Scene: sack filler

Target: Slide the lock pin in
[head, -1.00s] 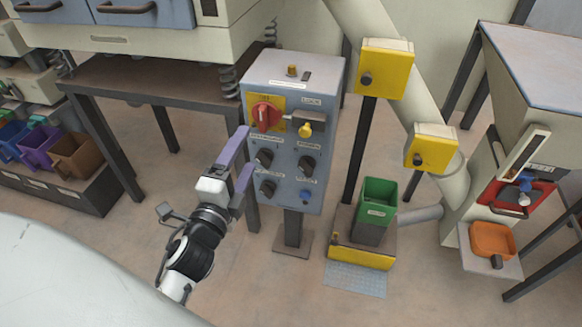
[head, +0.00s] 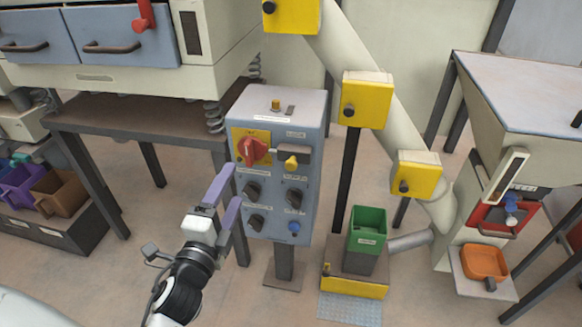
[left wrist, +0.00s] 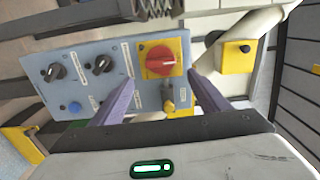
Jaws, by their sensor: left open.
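The control box (head: 270,190) is a grey-blue panel on a post. Its lock pin (head: 291,163), with a yellow knob, sits at a dark bracket right of the red rotary switch (head: 253,149). In the left wrist view the pin (left wrist: 168,104) shows just below the red switch (left wrist: 160,60), between my fingers in the picture. My left gripper (head: 231,186) is open and empty, with two purple fingers at the left edge of the panel, below and left of the pin. It does not appear to touch the pin. How far in the pin sits is too small to tell.
Several dark knobs (head: 251,190) and a blue button (head: 293,227) are on the panel below. A green bin (head: 367,226) on a yellow-edged stand is to the right, under a slanting pipe. A table (head: 150,110) with drawers above stands behind left.

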